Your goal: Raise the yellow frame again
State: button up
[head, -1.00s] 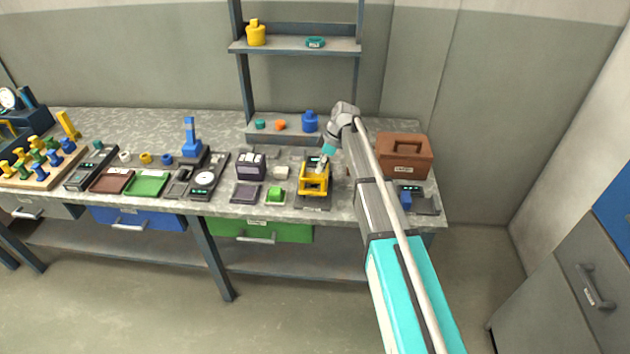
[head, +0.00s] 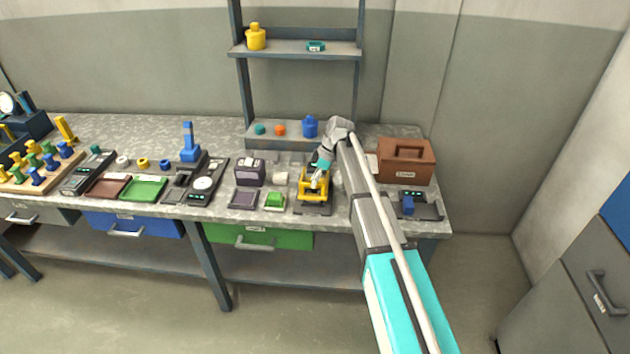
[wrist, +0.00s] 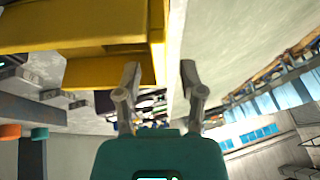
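The yellow frame (head: 305,196) sits on a dark device base (head: 313,210) near the front of the bench. It looks lowered, though my gripper hides part of it. My gripper (head: 317,181) is over the frame, at its top. In the wrist view my gripper (wrist: 160,73) has its two fingers apart, with nothing clearly held between them. The yellow frame (wrist: 70,30) fills the upper left there. The left finger overlaps a yellow part in the picture; I cannot tell whether it touches.
A shelf (head: 290,48) rises behind.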

grip_shut()
jog(key=shift+w+r, duration=0.1)
jog(key=shift+r, duration=0.05)
